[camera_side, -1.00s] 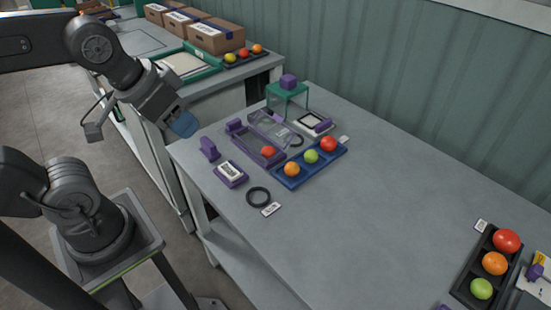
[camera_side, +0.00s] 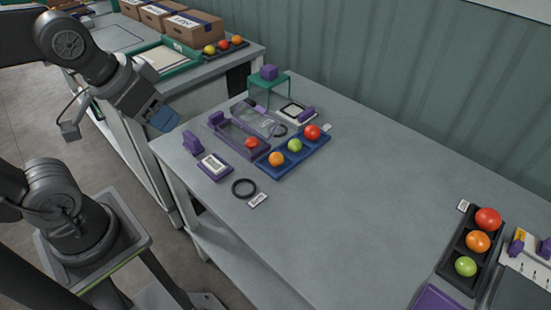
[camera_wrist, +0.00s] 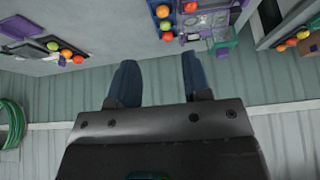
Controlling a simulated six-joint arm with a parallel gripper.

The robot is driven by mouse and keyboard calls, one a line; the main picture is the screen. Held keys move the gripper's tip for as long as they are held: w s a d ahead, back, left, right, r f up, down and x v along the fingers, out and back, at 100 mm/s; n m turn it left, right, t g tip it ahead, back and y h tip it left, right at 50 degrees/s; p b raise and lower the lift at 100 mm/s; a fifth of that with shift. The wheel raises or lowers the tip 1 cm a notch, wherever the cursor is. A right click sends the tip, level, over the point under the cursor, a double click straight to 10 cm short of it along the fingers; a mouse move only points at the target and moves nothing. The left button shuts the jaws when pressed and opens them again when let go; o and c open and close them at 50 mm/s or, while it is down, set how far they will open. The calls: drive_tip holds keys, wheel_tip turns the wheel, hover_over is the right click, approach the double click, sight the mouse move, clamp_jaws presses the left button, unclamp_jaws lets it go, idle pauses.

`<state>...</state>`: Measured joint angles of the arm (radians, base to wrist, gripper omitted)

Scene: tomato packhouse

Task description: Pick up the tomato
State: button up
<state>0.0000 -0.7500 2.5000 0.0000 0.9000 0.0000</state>
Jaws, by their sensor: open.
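My gripper (camera_side: 163,118) is raised near the table's left edge, apart from all tomatoes. In the wrist view its two blue fingers (camera_wrist: 158,62) are spread with nothing between them. A small red tomato (camera_side: 251,143) lies in a clear, purple-based box (camera_side: 262,153). Beside it, a blue tray (camera_side: 264,172) holds an orange tomato (camera_side: 276,159), a green tomato (camera_side: 295,145) and a red tomato (camera_side: 312,132). A black tray (camera_side: 447,269) at the right holds red (camera_side: 488,219), orange (camera_side: 478,241) and green (camera_side: 465,266) tomatoes. Which tomato is meant cannot be told.
A black ring (camera_side: 244,188), a purple-edged label block (camera_side: 215,166) and a green-topped stand (camera_side: 269,83) surround the box. Cardboard boxes (camera_side: 194,28) and more tomatoes (camera_side: 223,46) are on the back bench. The table middle is clear. A corrugated wall (camera_side: 420,90) stands behind.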

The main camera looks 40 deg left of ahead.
drive_tip(key=shift+o, duration=0.3)
drive_tip(key=o, duration=0.5)
drive_tip(key=m+g, duration=0.6)
drive_tip(key=m, duration=1.9)
hover_over(276, 154)
drive_tip(key=f, duration=2.2)
drive_tip(key=shift+w+d+f, duration=0.1)
drive_tip(key=shift+w+f, duration=0.05)
drive_tip(key=shift+w, duration=0.05)
drive_tip(key=shift+s+f, duration=0.2)
drive_tip(key=shift+f, duration=2.6)
